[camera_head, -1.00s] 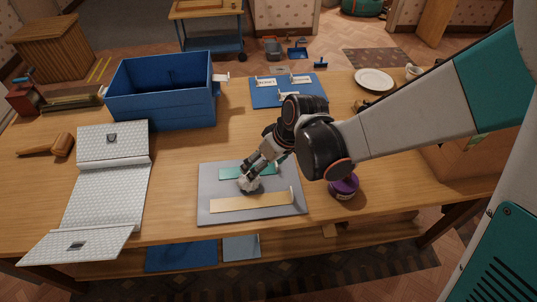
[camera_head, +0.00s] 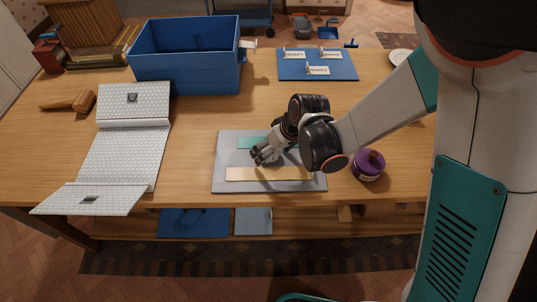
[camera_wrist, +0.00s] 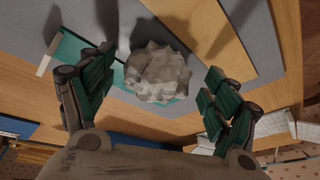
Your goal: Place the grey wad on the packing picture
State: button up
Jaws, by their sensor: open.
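The grey wad (camera_wrist: 158,75) is a crumpled pale lump in the wrist view. It sits between my open fingers, over the edge of a green strip on a grey board. My gripper (camera_head: 258,157) is low over the grey board (camera_head: 230,182) in the head view, where its fingers hide most or all of the wad. In the wrist view my gripper (camera_wrist: 161,64) has a gap beside the wad on the right. A white patterned folding panel (camera_head: 125,150) at left carries small dark pictures on its upper (camera_head: 132,98) and lower (camera_head: 89,200) parts. I cannot tell which is the packing picture.
A blue open box (camera_head: 185,70) stands at the back left of the table. A blue board (camera_head: 295,72) with white labels lies behind my gripper. A purple-lidded jar (camera_head: 368,165) stands right of the grey board. A wooden mallet (camera_head: 68,102) lies at far left. Bare tabletop separates panel and grey board.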

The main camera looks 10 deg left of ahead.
jog(key=shift+f, duration=0.1)
jog(key=shift+c, duration=0.6)
jog(key=c, duration=0.8)
